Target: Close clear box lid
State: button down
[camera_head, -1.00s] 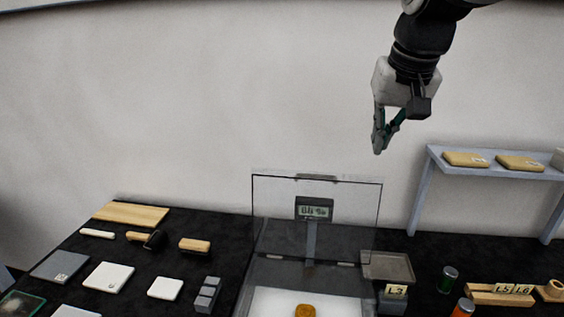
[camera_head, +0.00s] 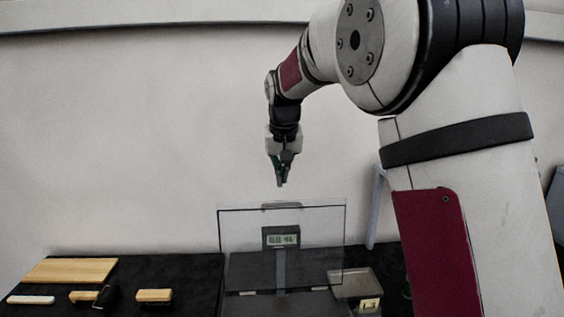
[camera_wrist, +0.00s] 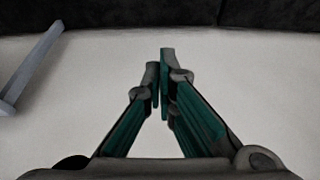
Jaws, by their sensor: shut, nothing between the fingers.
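The clear box lid (camera_head: 240,240) stands upright, open, as a transparent panel with a dark rim and a small tab at its top edge. Behind it, seen through the panel, is a small digital display (camera_head: 281,238) on a post. In the wrist view my gripper's fingers (camera_wrist: 161,60) meet in front of a pale wall; the lid does not show there.
A wooden board (camera_head: 70,270), a white bar (camera_head: 30,299) and brushes (camera_head: 154,295) lie on the black table at left. A grey tray (camera_head: 355,283) with a label (camera_head: 369,305) stands right of the lid. A shelf leg (camera_head: 375,205) rises behind. My arm hides the right side.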

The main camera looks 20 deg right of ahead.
jog(key=shift+s+a+f+p, duration=0.15)
jog(key=shift+s+f+p, duration=0.4)
jog(key=shift+s+f, duration=0.25)
jog(key=shift+s+a+f+p, duration=0.15)
jog(key=shift+s+f+p, duration=0.35)
jog(key=shift+s+f, duration=0.25)
jog(key=shift+w, duration=0.1)
